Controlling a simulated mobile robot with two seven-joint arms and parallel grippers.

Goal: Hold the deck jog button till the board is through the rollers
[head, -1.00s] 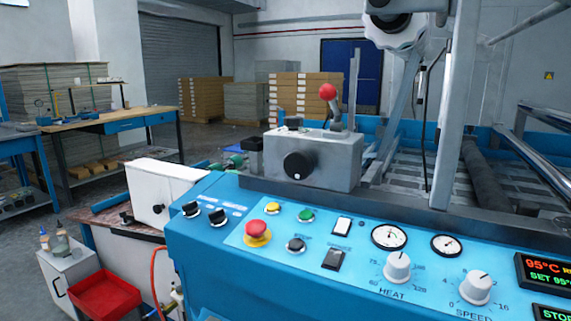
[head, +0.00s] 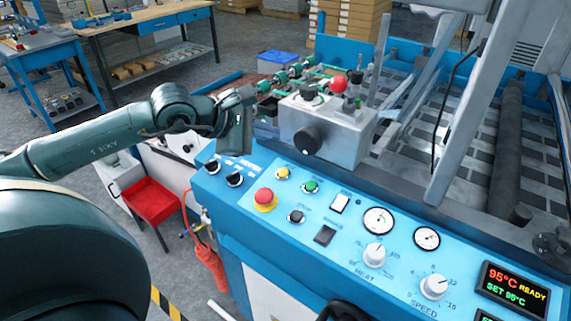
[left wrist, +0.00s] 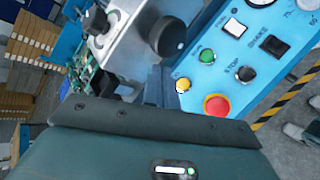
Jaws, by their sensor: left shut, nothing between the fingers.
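The blue control panel (head: 330,262) carries a yellow button (head: 283,173), a green button (head: 311,187), a black button (head: 296,216) and a red mushroom button (head: 265,197). I cannot read which is the jog button. My left gripper (head: 243,145) is shut and empty beside the panel's upper left corner. In the left wrist view its fingers (left wrist: 158,82) show close to the yellow button (left wrist: 183,85); contact cannot be told. A dark roller (head: 492,160) lies at the right. I cannot make out a board at the rollers. My right gripper is not in view.
A grey box with a black knob (head: 307,140) and a red-ball lever (head: 338,84) stands behind the buttons. The display (head: 513,287) reads 95°C READY. A red bin (head: 151,201) and a red extinguisher (head: 208,262) are at the left.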

